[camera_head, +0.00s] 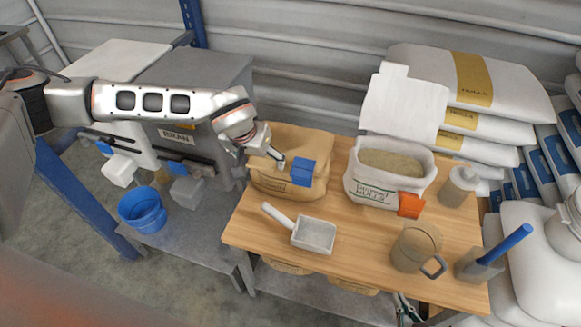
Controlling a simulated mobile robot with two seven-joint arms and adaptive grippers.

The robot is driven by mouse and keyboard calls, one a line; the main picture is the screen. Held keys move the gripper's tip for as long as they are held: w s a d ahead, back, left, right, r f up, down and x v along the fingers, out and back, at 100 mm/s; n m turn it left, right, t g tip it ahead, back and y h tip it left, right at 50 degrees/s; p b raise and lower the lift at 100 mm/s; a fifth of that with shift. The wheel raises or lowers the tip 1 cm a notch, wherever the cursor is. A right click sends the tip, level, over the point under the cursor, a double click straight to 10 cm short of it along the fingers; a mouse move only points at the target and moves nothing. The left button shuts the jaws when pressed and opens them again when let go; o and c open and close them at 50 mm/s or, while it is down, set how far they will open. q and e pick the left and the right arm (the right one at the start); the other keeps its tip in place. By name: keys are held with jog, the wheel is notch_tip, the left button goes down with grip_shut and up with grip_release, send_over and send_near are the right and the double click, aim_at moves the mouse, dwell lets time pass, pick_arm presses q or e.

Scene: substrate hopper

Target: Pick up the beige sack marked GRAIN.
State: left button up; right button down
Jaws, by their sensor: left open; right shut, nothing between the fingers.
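The beige sack (318,188) stands at the left end of the wooden table, with a blue block-like tag or clip (303,172) at its front right. A label on its front is too small to read. My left gripper (276,158) reaches in from the left and is over the sack's upper left part, open. The fingers overlap the sack in the picture; I cannot tell whether they touch it. My arm and gripper hide part of the sack's left top. My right gripper is not in view.
On the wooden table (262,222) are a white open sack (366,190) with an orange clip, a scoop (314,235), a beige jug (412,250), a bottle (458,188) and a blue-handled tool (505,243). Grey bins stand left, above a blue bucket (142,210). White sacks (420,65) are stacked behind.

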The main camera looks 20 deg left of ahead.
pick_arm(q)
jog(key=shift+w+f, duration=0.25)
jog(key=shift+f, duration=0.25)
jog(key=c, duration=1.7)
jog(key=shift+w+r, duration=0.1)
jog(key=shift+r, duration=0.05)
grip_shut()
